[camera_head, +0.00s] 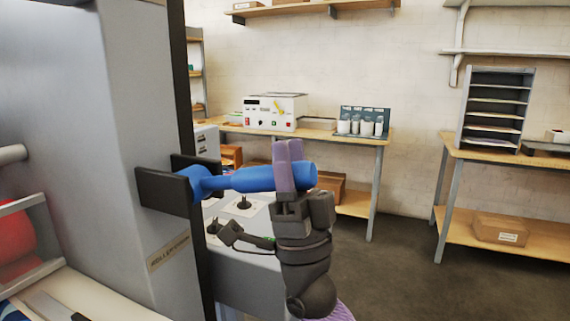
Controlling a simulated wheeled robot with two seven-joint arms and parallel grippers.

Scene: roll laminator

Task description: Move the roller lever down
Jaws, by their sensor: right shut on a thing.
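The roller lever (240,181) is a blue bar with a round hub at its left end. It sticks out to the right, roughly level, from black brackets on the grey laminator (130,110). A label (168,251) is on the machine's face below the lever. My right gripper (288,165) comes from below, and its purple fingers are shut around the lever near its free right end. The fingers hide a small part of the lever. My left gripper is not in view.
A grey surface with black knobs (243,203) lies just behind and below the lever. A wooden bench (340,137) with a white device (275,112) stands at the back. Another bench (470,152) with a paper rack (497,108) is at right. The floor (400,260) between is clear.

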